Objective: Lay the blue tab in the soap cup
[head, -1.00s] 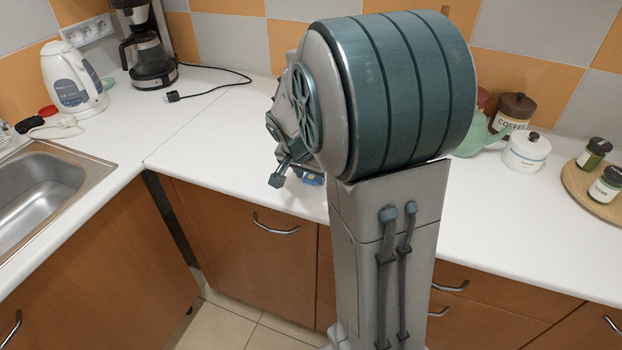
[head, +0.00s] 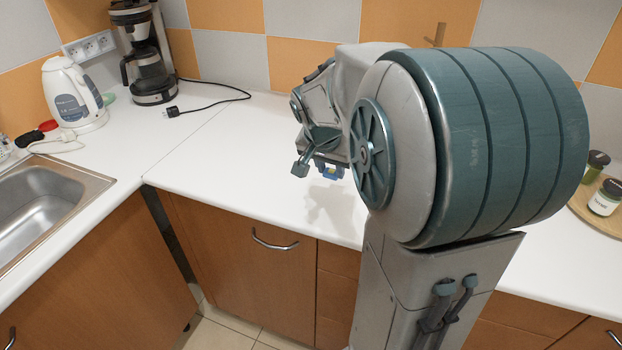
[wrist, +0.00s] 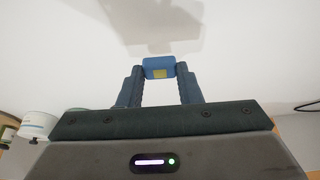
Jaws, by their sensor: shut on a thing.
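A blue tab (wrist: 158,62) with a yellowish patch sits between the two fingertips of my gripper (wrist: 159,70) in the wrist view, and the jaws are shut on it. A bit of blue also shows at my gripper (head: 329,170) in the head view, above the white counter with a shadow below it. My arm hides part of the gripper and the counter behind it. I cannot make out a soap cup in either current view.
The white counter (head: 240,160) is clear left of my gripper. A kettle (head: 72,95), a coffee maker (head: 147,60) with a black cord, and a sink (head: 45,205) are to the left. Jars (head: 606,197) stand on a round board at right. A white canister (wrist: 38,124) shows in the wrist view.

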